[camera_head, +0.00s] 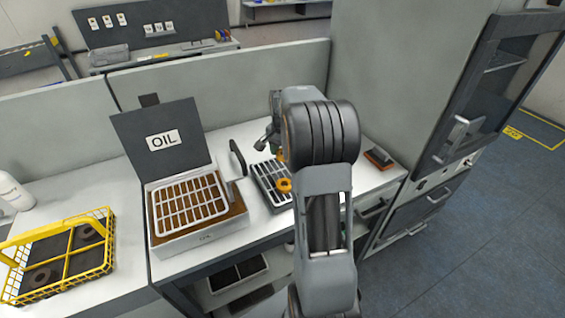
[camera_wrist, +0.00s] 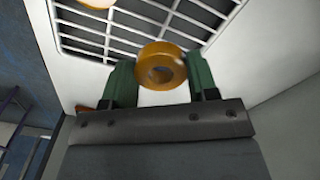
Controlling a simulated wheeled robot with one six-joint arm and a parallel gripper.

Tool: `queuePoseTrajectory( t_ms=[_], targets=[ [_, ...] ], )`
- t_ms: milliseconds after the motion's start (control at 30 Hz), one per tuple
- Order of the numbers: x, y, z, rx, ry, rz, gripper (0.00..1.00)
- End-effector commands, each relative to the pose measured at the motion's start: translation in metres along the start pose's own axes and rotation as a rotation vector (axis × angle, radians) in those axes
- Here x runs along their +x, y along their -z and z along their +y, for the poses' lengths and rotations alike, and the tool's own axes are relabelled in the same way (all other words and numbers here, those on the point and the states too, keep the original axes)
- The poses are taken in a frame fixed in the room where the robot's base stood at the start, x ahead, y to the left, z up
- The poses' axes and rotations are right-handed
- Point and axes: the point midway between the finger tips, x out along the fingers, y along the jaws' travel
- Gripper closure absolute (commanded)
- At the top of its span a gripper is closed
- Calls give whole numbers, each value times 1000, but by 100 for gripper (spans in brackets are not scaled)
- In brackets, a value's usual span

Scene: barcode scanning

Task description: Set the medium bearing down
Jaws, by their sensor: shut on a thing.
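The medium bearing (camera_wrist: 160,65), an orange ring with a dark centre, sits between the two green fingers of my gripper (camera_wrist: 160,82) in the wrist view. My gripper is shut on it, at the edge of a rack with a pale grid (camera_wrist: 135,28). I cannot tell whether the bearing touches the surface below. A second orange-yellow thing (camera_wrist: 97,3) is cut off at the top. In the head view my arm hides most of the gripper. An orange ring (camera_head: 284,185) shows at the right side of the dark gridded tray (camera_head: 262,180); I cannot tell whether it is the held one.
A yellow wire basket (camera_head: 68,262) holds dark rings farther left. A cabinet (camera_head: 490,90) stands on the right.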

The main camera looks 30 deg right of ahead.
Motion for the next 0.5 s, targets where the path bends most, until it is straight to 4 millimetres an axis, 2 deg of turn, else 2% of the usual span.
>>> queuePoseTrajectory(
  t_ms=[300,500],
  targets=[
    [42,-1,0,-2,-2,-2,78],
    [50,-1,-1,-2,0,0,78]
  ],
)
